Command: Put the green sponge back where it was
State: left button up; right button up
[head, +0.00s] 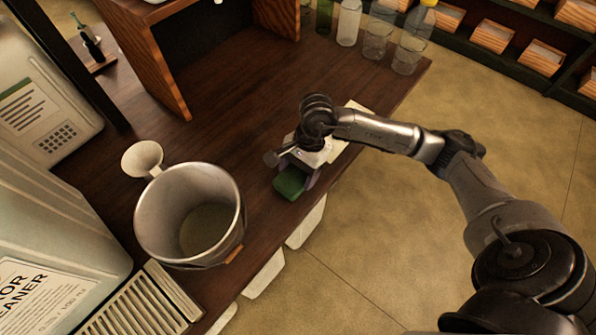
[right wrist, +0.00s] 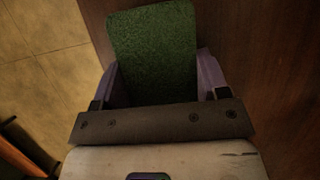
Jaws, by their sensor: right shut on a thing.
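The green sponge (head: 289,183) is at the right edge of the dark wooden counter in the head view. My right gripper (head: 296,177) is shut on it, with a finger on either side. In the right wrist view the sponge (right wrist: 155,55) sticks out between the two purple fingers of the right gripper (right wrist: 160,88). Whether the sponge touches the counter or hangs just above it I cannot tell. My left gripper is not in view.
A metal bucket (head: 150,215) and a white funnel (head: 143,157) stand left of the sponge. A slatted tray (head: 135,305) lies at the front. Bottles and glasses (head: 375,42) stand at the far end. Pale panels (head: 306,224) hang by the counter's right edge. The middle of the counter (head: 225,125) is clear.

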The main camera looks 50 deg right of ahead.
jog(key=shift+f, duration=0.1)
jog(key=o, duration=0.8)
jog(key=shift+r, duration=0.25)
jog(key=p+v, duration=0.2)
jog(key=v, duration=0.9)
jog(key=shift+d+r+p, duration=0.25)
jog(key=shift+r+p, duration=0.1)
jog(key=shift+w+a, duration=0.1)
